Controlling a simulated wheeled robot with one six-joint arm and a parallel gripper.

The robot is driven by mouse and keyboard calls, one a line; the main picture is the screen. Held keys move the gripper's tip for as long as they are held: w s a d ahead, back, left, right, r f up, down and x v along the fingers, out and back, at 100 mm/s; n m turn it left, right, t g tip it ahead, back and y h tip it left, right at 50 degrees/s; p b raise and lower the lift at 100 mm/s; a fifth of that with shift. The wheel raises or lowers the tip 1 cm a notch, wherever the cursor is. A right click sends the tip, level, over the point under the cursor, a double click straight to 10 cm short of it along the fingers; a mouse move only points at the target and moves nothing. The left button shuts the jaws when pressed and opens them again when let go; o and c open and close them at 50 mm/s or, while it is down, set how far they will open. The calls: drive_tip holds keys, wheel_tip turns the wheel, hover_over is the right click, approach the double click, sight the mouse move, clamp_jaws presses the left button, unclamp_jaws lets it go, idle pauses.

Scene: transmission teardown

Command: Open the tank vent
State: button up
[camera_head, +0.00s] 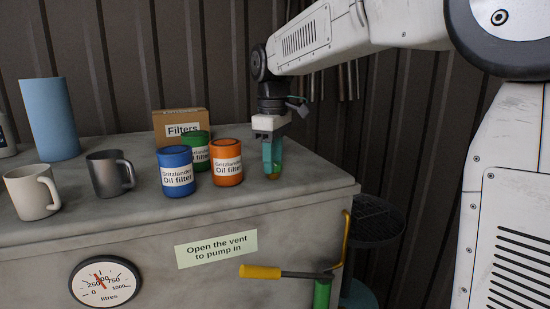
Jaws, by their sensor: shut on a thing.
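The grey tank (110,227) fills the lower left, with a flat top and a note (216,249) reading "Open the vent to pump in" on its front. My gripper (273,170) points straight down at the right end of the tank top, just right of the orange oil filter. Its teal fingers are shut on a small part low at the tank top, which appears to be the tank vent (273,177). The fingers hide most of the vent, and I cannot tell whether it is open or closed.
Orange (227,163), blue (176,172) and green (196,150) oil filters stand close left of my gripper, before a Filters box (181,122). Two mugs and a blue roll (49,118) stand farther left. A yellow-handled pump (262,272) and gauge (105,282) are at the front.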

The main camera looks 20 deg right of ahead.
idle(0.4)
drive_tip(key=o, duration=1)
drive_tip(key=shift+r, duration=0.1)
wheel_tip(320, 180, up, 8)
drive_tip(key=shift+f, duration=0.2)
